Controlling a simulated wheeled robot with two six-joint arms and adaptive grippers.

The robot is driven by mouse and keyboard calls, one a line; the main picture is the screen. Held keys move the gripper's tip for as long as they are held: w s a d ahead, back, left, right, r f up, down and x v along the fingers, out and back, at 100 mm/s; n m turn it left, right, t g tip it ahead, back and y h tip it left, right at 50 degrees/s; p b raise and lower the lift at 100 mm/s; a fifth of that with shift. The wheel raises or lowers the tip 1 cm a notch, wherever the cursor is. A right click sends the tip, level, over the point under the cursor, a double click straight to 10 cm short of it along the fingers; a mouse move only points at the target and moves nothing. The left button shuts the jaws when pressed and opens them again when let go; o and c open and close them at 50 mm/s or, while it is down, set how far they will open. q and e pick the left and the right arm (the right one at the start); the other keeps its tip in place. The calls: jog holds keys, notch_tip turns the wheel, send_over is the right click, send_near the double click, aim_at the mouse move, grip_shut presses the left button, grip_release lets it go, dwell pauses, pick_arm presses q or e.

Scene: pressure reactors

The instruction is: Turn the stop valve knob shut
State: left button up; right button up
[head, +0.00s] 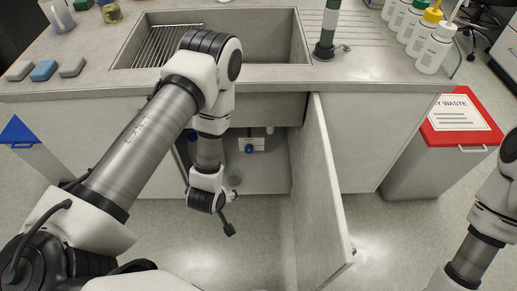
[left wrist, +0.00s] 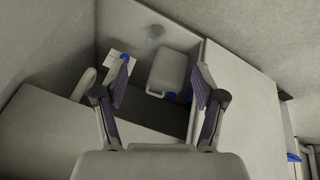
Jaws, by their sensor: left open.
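The likely stop valve knob (head: 249,149) is small and blue, on a white plate (head: 259,144) inside the open cabinet under the sink. In the left wrist view the blue knob (left wrist: 124,57) shows close to the left fingertip in the picture, partly covered by it. My left gripper (left wrist: 160,66) is open and empty, pointing into the cabinet; I see no contact with the knob. In the head view my left arm hangs in front of the cabinet opening and hides part of it. My right arm shows at the right edge; its gripper is out of frame.
The open cabinet door (head: 325,185) stands to the right of the opening. A pale container (left wrist: 168,70) with blue parts is inside the cabinet. The sink (head: 270,40) is above. A red-lidded waste bin (head: 462,122) stands at right. Floor in front is clear.

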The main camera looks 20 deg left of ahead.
aim_at(249, 152)
pick_arm(q)
jog(key=w+a+f+n+t+y+b, duration=0.2)
jog(key=w+f+n+b, duration=0.4)
jog(key=w+f+b, duration=0.3)
jog(key=w+a+f+n+t+y+b, duration=0.2)
jog(key=w+a+f+n+t+b, duration=0.3)
jog(key=w+f+b, duration=0.5)
jog(key=w+a+f+n+t+y+b, duration=0.2)
jog(key=w+f+n+t+b, duration=0.3)
jog(key=w+b, duration=1.6)
jog(key=shift+a+f+n+b, duration=0.2)
jog(key=shift+f+n+b, duration=0.55)
jog(key=shift+f, duration=0.15)
jog(key=shift+a+f+n+b, duration=0.25)
jog(key=shift+f+n+b, duration=0.45)
jog(key=shift+f, duration=0.2)
jog(key=shift+a+f+n+b, duration=0.2)
jog(key=shift+f+n+b, duration=0.5)
jog(key=shift+f, duration=0.2)
jog(key=shift+w+a+r, duration=0.2)
jog(key=shift+w, duration=0.15)
jog(key=c, duration=1.2)
